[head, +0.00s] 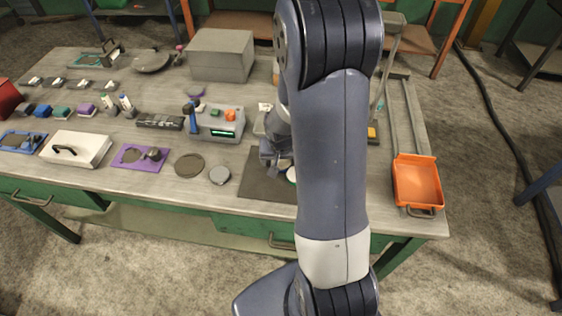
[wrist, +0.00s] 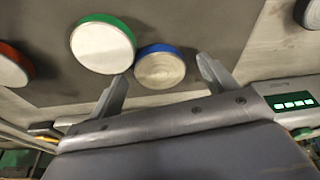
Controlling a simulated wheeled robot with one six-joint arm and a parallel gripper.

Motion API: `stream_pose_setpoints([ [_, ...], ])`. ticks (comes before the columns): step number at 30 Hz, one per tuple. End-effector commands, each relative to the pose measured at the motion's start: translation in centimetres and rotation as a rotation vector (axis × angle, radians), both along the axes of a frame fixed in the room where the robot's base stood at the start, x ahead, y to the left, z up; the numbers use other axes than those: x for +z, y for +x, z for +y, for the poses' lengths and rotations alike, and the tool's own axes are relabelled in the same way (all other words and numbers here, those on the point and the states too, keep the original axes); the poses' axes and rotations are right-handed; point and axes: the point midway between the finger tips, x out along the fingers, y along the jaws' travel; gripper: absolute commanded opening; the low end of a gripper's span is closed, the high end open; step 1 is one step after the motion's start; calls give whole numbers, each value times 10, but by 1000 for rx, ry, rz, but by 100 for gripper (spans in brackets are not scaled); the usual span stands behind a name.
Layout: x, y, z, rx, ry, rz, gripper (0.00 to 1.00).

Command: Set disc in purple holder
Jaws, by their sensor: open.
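My gripper (head: 276,158) is low over the dark mat (head: 262,187), partly hidden behind my arm. In the wrist view my open gripper (wrist: 162,68) has its two fingers apart, with the blue-edged pale disc (wrist: 160,66) seen between the tips; I cannot tell how close they are to it. A larger green-edged white disc (wrist: 103,43) lies just left of it, and a red-edged disc (wrist: 12,67) is at the left edge. The green-edged disc shows partly in the head view (head: 291,174).
The grey device (head: 218,124) with a green display stands left of the mat; it also shows at the right of the wrist view (wrist: 293,101). A purple tray (head: 133,161), a grey box (head: 221,55) and an orange bin (head: 417,183) are on the bench.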

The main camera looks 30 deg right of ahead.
Motion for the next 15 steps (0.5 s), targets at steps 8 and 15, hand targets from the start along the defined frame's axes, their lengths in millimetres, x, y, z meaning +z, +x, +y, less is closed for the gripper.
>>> stream_pose_setpoints([
  [8, -3, 1, 0, 0, 0, -1, 79],
  [15, -3, 1, 0, 0, 0, -1, 63],
])
